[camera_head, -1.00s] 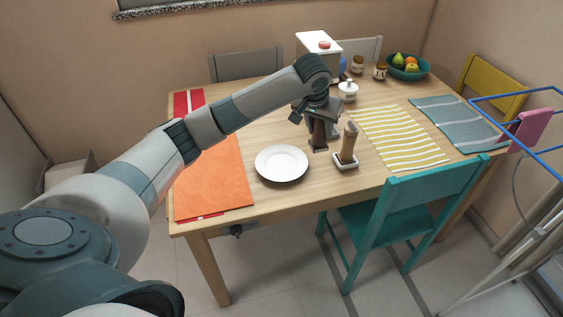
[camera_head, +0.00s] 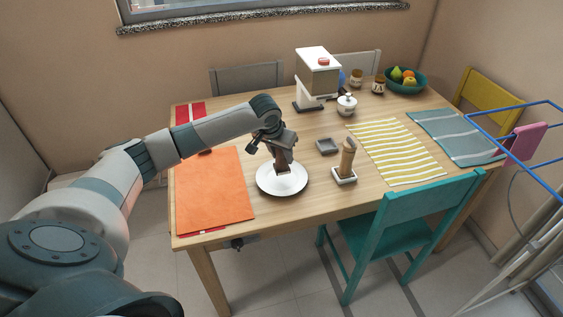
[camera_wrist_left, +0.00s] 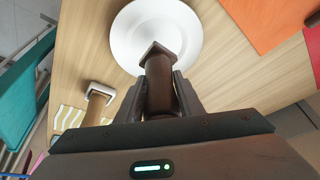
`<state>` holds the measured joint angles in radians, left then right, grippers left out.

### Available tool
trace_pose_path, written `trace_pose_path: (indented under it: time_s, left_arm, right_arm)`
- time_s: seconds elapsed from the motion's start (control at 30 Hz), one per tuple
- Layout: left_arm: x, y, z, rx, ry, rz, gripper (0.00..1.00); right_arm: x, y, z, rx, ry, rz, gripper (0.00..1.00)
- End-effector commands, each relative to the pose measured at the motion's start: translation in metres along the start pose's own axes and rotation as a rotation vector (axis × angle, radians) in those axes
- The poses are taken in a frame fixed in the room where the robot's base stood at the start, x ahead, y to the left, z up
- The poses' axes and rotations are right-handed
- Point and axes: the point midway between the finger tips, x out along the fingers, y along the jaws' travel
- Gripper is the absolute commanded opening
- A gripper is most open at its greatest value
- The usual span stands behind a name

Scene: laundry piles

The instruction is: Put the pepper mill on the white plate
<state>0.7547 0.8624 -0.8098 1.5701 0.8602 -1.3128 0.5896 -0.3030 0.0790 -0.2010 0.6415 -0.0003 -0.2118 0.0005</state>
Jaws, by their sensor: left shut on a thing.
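The dark brown pepper mill (camera_head: 283,164) is in my left gripper (camera_head: 281,151), which is shut on it. The mill is over the middle of the white plate (camera_head: 266,184) in the head view. In the left wrist view the mill (camera_wrist_left: 160,88) points away from the camera between the fingers (camera_wrist_left: 160,98), its square end in front of the lower part of the plate (camera_wrist_left: 132,32). I cannot tell whether its base touches the plate. My right gripper is not in view.
A light wooden mill (camera_head: 347,158) stands on a white square holder (camera_head: 344,176) right of the plate. An empty grey square holder (camera_head: 327,146) is behind it. An orange mat (camera_head: 212,190) lies left, a yellow-striped mat (camera_head: 395,150) right. A white jar (camera_head: 347,105) stands farther back.

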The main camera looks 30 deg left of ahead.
Motion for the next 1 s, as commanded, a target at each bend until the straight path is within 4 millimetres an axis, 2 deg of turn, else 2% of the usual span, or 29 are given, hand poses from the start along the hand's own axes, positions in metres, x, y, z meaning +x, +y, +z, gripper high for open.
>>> trace_pose_path:
  time_s: [0.37, 0.7, 1.0]
  left_arm:
    - [0.002, -0.001, 0.001, 0.000, 0.001, 0.000, 0.04]
    - [0.034, 0.000, 0.014, -0.001, 0.000, 0.001, 0.04]
    - [0.037, -0.001, 0.015, 0.000, 0.001, 0.000, 0.04]
  right_arm:
    - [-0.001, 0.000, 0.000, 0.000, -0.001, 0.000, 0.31]
    - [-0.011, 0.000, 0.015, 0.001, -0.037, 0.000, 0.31]
    - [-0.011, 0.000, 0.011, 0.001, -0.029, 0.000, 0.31]
